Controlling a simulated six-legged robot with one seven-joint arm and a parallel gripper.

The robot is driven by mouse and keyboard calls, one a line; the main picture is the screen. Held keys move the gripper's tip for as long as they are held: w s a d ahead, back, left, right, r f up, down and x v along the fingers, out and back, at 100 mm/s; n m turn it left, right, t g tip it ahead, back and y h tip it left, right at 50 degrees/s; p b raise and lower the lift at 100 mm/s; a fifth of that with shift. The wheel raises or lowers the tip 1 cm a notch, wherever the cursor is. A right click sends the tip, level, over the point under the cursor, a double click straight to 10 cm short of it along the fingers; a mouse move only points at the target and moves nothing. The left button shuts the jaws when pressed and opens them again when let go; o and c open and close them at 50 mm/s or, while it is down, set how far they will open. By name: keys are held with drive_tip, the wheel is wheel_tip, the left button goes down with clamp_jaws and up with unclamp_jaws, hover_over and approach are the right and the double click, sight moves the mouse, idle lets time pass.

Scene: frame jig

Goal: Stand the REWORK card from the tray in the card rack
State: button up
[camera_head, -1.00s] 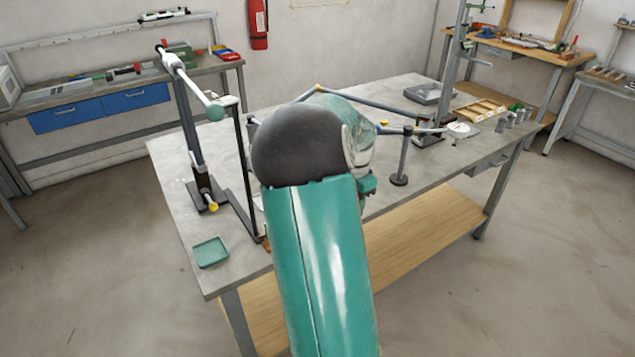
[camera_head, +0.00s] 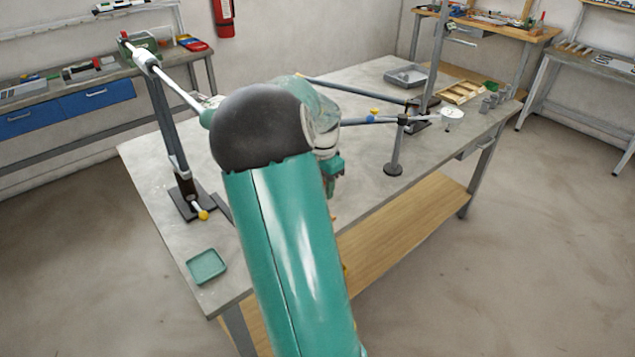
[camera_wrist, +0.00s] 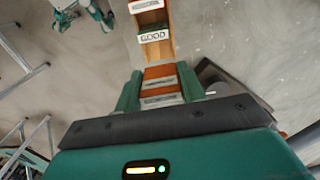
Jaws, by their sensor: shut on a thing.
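In the wrist view my gripper (camera_wrist: 160,78) has its two green fingers either side of an orange card with a white label (camera_wrist: 160,84), and it is shut on it. The label is too small to read. Another white label (camera_wrist: 162,100) shows nearer the palm; I cannot tell whether it belongs to the same card. The wooden card rack (camera_wrist: 156,52) lies just beyond the fingers, with a green GOOD card (camera_wrist: 153,37) and another labelled card (camera_wrist: 146,5) in it. In the head view my arm hides the rack, and my gripper (camera_head: 331,185) shows partly.
A small green tray (camera_head: 207,266) lies empty at the bench's near left corner. A jointed stand (camera_head: 180,160) rises at the left, and a post (camera_head: 394,155) stands at the right. A grey tray (camera_head: 406,76) and wooden tray (camera_head: 462,92) are at the far right.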

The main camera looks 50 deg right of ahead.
drive_tip(key=shift+s+f, duration=0.2)
drive_tip(key=shift+f, duration=0.9)
drive_tip(key=shift+w+f, duration=0.1)
drive_tip(key=shift+f, duration=2.45)
drive_tip(key=o, duration=1)
drive_tip(key=shift+o, duration=0.2)
wheel_tip(320, 180, up, 14)
drive_tip(key=shift+f, duration=0.1)
